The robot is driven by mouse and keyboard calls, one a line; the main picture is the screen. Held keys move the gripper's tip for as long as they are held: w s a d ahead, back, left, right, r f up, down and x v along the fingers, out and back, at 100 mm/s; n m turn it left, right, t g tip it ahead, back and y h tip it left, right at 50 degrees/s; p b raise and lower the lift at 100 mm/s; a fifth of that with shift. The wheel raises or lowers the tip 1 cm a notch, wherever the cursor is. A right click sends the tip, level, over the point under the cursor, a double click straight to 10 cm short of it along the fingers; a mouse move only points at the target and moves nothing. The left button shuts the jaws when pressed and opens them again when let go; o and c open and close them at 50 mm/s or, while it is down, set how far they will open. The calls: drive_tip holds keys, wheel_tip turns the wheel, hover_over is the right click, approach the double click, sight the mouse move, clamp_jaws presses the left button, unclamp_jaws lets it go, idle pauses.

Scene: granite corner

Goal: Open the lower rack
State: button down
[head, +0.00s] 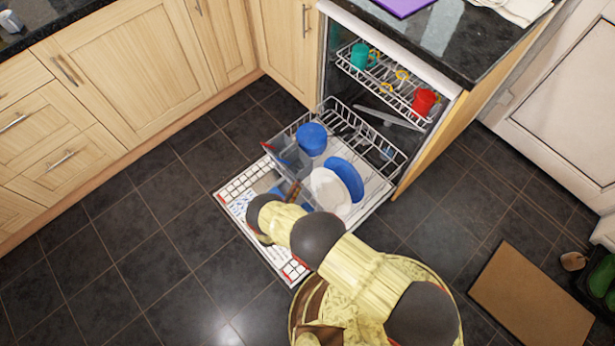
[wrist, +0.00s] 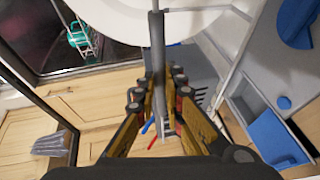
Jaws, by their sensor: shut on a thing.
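The dishwasher's lower rack (head: 334,101) is pulled out over the lowered door (head: 233,190) in the head view. It carries a blue bowl (head: 312,138), a white plate (head: 328,190), a blue plate (head: 345,178) and a grey basket (head: 290,157). In the wrist view my gripper (wrist: 160,122) is shut around a grey bar (wrist: 157,50), which looks like part of the rack's front edge. In the head view my arm mostly hides the gripper and the rack's front.
The upper rack (head: 392,97) holds a green cup (head: 359,56) and a red cup (head: 424,101). Wooden cabinets (head: 120,60) stand at the left. The tiled floor at the left is clear. A brown mat (head: 533,300) lies at the right.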

drive_tip(key=s+a, duration=0.5)
drive_tip(key=shift+s+a, duration=0.1)
idle(0.3)
drive_tip(key=c, duration=1.9)
unclamp_jaws()
drive_tip(key=v, duration=1.2)
